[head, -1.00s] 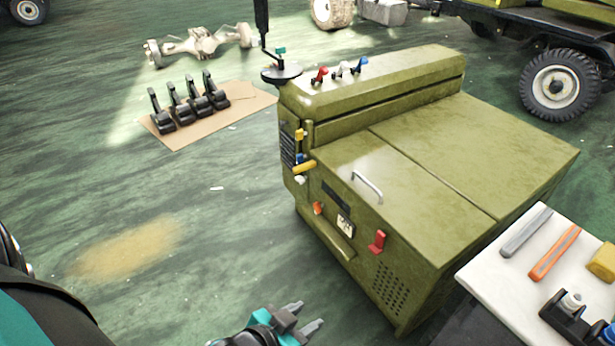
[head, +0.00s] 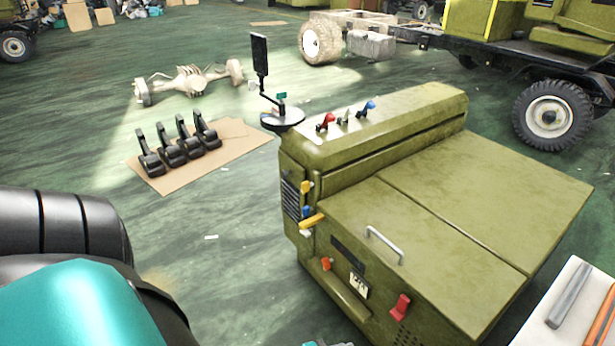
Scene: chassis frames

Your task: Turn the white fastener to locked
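The olive-green cabinet (head: 470,215) stands in the middle right of the head view. A small white lever (head: 345,116) stands on its top ledge between a red lever (head: 326,121) and a blue lever (head: 367,108). Another small white part (head: 305,232) sits on the near left corner, just below a yellow handle (head: 312,221). I cannot tell which of the two is the fastener. Only a sliver of a gripper, apparently my left (head: 328,343), shows at the bottom edge, below and apart from both white parts; its fingers are cut off. My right gripper is out of view.
A disc-based stand with a dark screen (head: 260,55) rises behind the cabinet's left end. Red (head: 401,306) and orange (head: 326,264) latches project from the front. A white table (head: 580,322) is at lower right.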

